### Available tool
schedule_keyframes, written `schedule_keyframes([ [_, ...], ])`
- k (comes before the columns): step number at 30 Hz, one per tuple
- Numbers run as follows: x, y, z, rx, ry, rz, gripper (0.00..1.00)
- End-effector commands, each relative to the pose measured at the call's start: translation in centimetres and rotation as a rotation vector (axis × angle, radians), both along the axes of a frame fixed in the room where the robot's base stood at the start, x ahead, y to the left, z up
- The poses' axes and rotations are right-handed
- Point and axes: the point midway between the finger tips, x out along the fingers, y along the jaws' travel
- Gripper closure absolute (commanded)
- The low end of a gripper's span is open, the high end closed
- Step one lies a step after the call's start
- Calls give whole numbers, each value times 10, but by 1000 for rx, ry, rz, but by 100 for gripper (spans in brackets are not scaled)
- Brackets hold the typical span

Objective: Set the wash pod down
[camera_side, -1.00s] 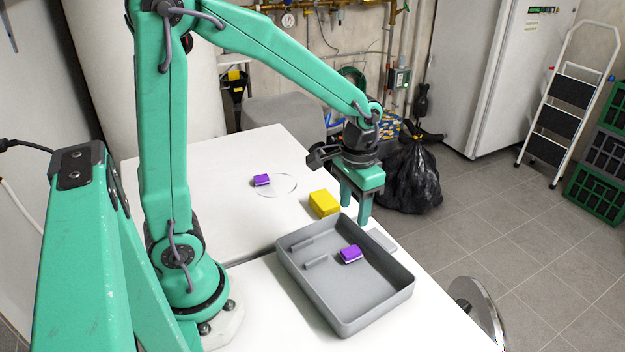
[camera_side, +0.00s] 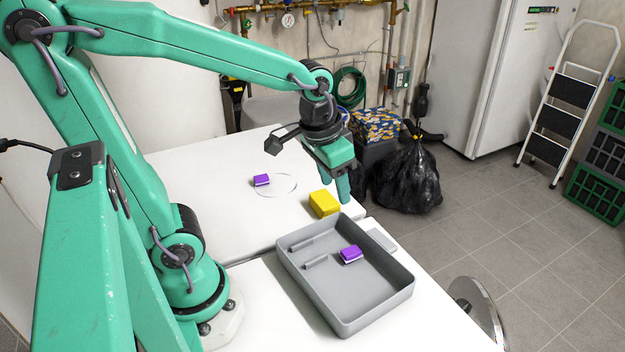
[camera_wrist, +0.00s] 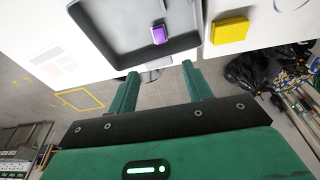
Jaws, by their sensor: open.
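One purple and white wash pod (camera_side: 351,254) lies inside the grey tray (camera_side: 400,291), on its floor near the right wall. It also shows in the wrist view (camera_wrist: 158,34). A second purple and white pod (camera_side: 261,180) lies on the white table at the left edge of a thin drawn circle (camera_side: 296,184). My gripper (camera_side: 334,193) is open and empty, raised in the air near the yellow block. In the wrist view the two green fingers of my gripper (camera_wrist: 160,84) are spread with only floor and table edge between them.
A yellow block (camera_side: 324,203) sits on the table behind the tray. A flat grey piece (camera_side: 382,240) lies beside the tray's right wall. Two small grey ridges (camera_side: 315,262) are in the tray. A black bag (camera_side: 408,180) stands on the floor beyond the table.

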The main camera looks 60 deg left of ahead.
Motion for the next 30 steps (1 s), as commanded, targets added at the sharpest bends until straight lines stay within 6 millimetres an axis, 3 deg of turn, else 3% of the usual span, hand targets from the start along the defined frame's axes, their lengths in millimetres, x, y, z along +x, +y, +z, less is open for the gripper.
schedule_keyframes([
  [6, -28, 1, 24, 0, -115, 0, 50],
  [15, -59, 2, 40, 2, -236, 1, 50],
  [30, -66, 2, 42, 2, -264, 1, 50],
])
